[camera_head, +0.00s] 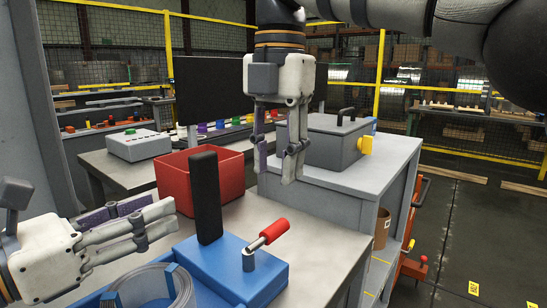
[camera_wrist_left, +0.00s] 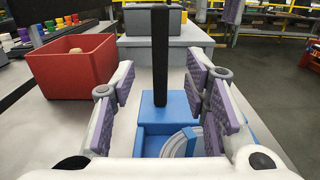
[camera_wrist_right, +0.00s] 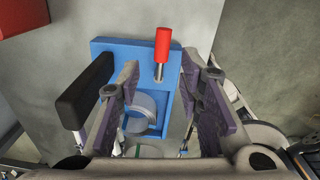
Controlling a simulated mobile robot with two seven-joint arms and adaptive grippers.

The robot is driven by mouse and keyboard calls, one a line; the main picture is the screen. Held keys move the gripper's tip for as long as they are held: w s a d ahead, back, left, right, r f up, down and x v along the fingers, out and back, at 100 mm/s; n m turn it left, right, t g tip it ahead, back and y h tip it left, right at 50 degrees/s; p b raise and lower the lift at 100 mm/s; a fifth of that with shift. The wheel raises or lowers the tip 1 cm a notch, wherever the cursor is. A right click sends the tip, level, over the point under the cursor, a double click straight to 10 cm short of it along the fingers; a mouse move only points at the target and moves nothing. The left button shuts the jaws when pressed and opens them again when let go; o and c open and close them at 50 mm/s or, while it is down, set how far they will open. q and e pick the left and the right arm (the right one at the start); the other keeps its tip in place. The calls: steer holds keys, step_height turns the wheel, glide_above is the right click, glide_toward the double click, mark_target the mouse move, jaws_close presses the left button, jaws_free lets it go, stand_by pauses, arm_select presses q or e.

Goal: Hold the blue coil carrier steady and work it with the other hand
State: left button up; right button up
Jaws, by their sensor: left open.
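The blue coil carrier (camera_head: 207,263) stands on the grey bench, with a steel strip coil (camera_head: 183,284) in its near part. A black upright handle (camera_head: 205,185) rises from it, and a red-handled lever (camera_head: 273,231) is on its right. My left gripper (camera_head: 158,212) is open and empty, left of the black handle. In the left wrist view the black handle (camera_wrist_left: 160,55) appears between the fingers, seemingly beyond their tips. My right gripper (camera_head: 277,160) is open and empty, pointing down above and behind the carrier. The right wrist view shows the red lever (camera_wrist_right: 163,43) below.
A red bin (camera_head: 170,172) stands behind the carrier. A raised grey cabinet top (camera_head: 335,168) with a grey box (camera_head: 330,142) is at the back right. A control box (camera_head: 139,146) sits at the back left. The bench right of the lever is clear.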

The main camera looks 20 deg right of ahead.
mark_target(217, 184)
arm_select(q)
steer(key=x, duration=1.2)
steer(key=shift+d, duration=0.1)
jaws_close()
steer(key=shift+f, duration=0.1)
stand_by(0.7)
